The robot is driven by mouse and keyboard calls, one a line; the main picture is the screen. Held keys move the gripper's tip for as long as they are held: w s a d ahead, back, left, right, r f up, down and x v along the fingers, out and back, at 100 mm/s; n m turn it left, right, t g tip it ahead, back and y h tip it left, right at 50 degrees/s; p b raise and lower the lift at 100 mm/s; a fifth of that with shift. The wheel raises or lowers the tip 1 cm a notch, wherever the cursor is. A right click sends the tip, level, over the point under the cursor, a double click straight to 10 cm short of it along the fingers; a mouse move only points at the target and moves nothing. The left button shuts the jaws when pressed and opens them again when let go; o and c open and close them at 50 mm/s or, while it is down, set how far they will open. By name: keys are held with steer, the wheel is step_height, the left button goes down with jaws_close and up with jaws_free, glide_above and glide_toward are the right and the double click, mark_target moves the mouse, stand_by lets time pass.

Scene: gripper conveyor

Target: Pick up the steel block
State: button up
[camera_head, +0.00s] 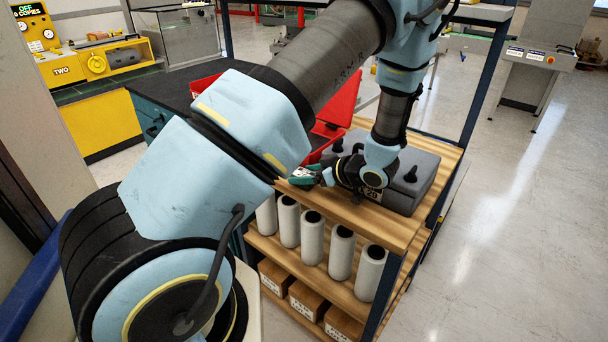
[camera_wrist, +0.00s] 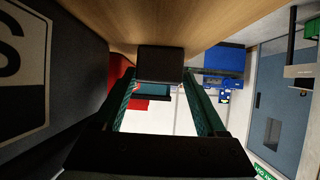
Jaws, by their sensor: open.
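The steel block (camera_wrist: 160,64) shows in the wrist view as a small dark block against the wooden top, which appears along the upper edge of that view. My gripper (camera_wrist: 159,80) is open, with its teal fingers on either side of the block. Small gaps seem to lie beside the block, and I cannot tell whether either finger touches it. In the head view my gripper (camera_head: 303,177) is low over the front left edge of the wooden rack top (camera_head: 400,228). The block is not clear there, as the fingers and wrist crowd that spot.
A grey case (camera_head: 422,170) with black knobs stands beside my wrist on the rack top. An open red box (camera_head: 340,103) is behind it. Grey cylinders (camera_head: 341,252) fill the shelf below, with brown boxes (camera_head: 305,299) lower down. Open floor (camera_head: 510,220) lies to the right.

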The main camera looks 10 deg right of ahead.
steer(key=shift+w+a+f, duration=0.2)
jaws_close()
stand_by(0.6)
